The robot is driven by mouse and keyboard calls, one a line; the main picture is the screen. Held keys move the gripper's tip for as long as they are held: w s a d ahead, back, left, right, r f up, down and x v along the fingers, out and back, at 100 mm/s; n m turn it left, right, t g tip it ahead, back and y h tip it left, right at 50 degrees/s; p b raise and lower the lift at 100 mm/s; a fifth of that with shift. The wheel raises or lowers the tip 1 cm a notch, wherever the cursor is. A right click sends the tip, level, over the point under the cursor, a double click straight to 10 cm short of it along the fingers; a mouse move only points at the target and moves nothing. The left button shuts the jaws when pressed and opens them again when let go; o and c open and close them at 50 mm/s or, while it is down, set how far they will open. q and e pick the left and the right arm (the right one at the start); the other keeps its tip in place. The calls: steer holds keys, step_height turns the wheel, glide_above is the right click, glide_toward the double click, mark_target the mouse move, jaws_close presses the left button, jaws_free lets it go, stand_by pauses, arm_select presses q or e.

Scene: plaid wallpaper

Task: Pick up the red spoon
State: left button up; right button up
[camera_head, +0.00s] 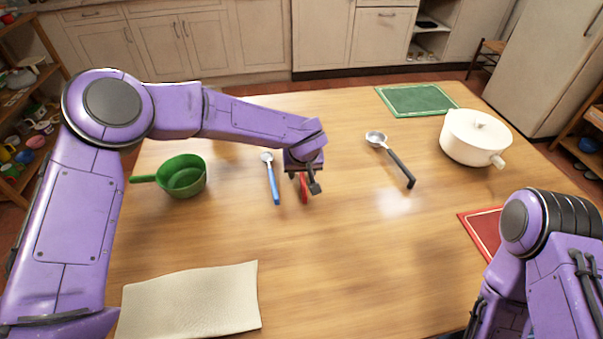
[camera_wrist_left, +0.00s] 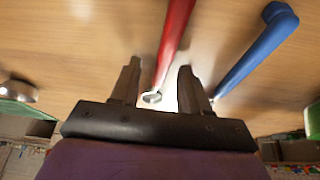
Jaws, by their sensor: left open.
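The red spoon (camera_head: 304,188) lies on the wooden table, mostly hidden behind my left gripper in the head view. In the left wrist view its red handle (camera_wrist_left: 176,38) runs from the top edge down to between the fingers. My left gripper (camera_head: 305,188) is over it, and in the left wrist view its fingers (camera_wrist_left: 160,80) stand apart, one on each side of the spoon, with gaps. The spoon's far end is out of that view. My right arm shows at the lower right, but its gripper is not visible.
A blue spoon (camera_head: 272,180) lies close to the left of the red one. A black-handled ladle (camera_head: 394,160) lies to the right. A green pan (camera_head: 182,176), white pot (camera_head: 474,138), green board (camera_head: 417,99), red board (camera_head: 482,230) and beige cloth (camera_head: 190,301) stand or lie around. The front middle is clear.

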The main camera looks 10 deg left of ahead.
stand_by(0.3)
arm_select(q)
jaws_close()
